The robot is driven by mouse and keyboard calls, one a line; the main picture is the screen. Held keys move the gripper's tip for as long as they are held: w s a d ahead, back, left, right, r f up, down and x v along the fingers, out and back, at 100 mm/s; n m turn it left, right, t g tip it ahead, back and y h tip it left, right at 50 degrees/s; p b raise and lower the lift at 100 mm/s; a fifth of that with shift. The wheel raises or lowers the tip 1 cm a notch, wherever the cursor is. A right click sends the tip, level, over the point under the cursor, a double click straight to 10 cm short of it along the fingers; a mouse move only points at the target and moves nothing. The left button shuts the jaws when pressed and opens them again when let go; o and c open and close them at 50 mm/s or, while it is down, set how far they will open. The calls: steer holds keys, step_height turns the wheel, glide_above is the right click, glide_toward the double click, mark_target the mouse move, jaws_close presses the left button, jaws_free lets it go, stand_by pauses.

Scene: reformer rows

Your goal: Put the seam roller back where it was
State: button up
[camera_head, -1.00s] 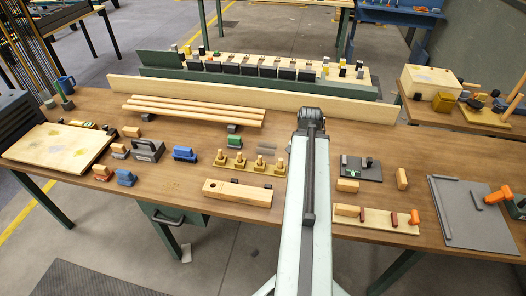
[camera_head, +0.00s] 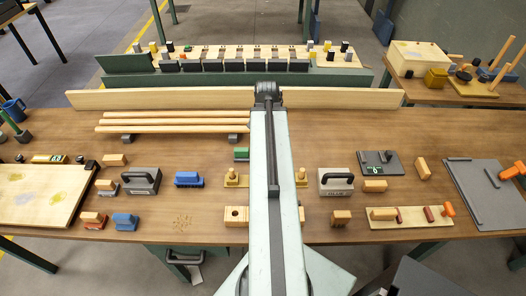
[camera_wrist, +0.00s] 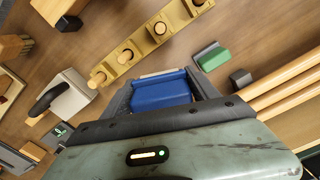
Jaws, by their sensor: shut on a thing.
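My gripper (camera_wrist: 162,92) is shut on a blue thing (camera_wrist: 160,95) with a pale strip along its far edge, seen between the dark fingers in the wrist view. I cannot tell for sure that it is the seam roller. In the head view my arm hides the gripper and what it holds. The gripper is over the table beside the board with upright wooden pegs (camera_wrist: 128,57), which the arm partly covers in the head view (camera_head: 232,182). A green block (camera_wrist: 213,57) lies to the right of the pegs in the wrist view.
A grey handled block (camera_head: 336,181) stands right of my arm. Wooden rails (camera_head: 175,122) lie on supports at back left, before a long plank (camera_head: 160,99). Blue blocks (camera_head: 188,179) and another grey handled block (camera_head: 140,180) stand left. A grey sheet (camera_head: 485,205) lies right.

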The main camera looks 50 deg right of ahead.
steer(key=shift+w+a, duration=0.15)
steer(key=shift+w, duration=0.25)
steer(key=shift+w+d, duration=0.1)
steer(key=shift+d, duration=0.15)
steer(key=s+d+f+n+b, duration=0.1)
steer(key=s+d+n, duration=0.1)
steer(key=d+n, duration=0.45)
steer(key=shift+m, duration=0.95)
steer(key=f+b, duration=0.3)
steer(key=d+f+b, duration=0.1)
steer(key=f+b, duration=0.6)
steer(key=shift+d+f+b, duration=0.2)
steer(key=shift+f+b, duration=0.05)
steer(key=shift+b, duration=0.05)
steer(key=shift+r, duration=0.25)
steer(key=shift+f, duration=0.15)
steer(key=o, duration=1.6)
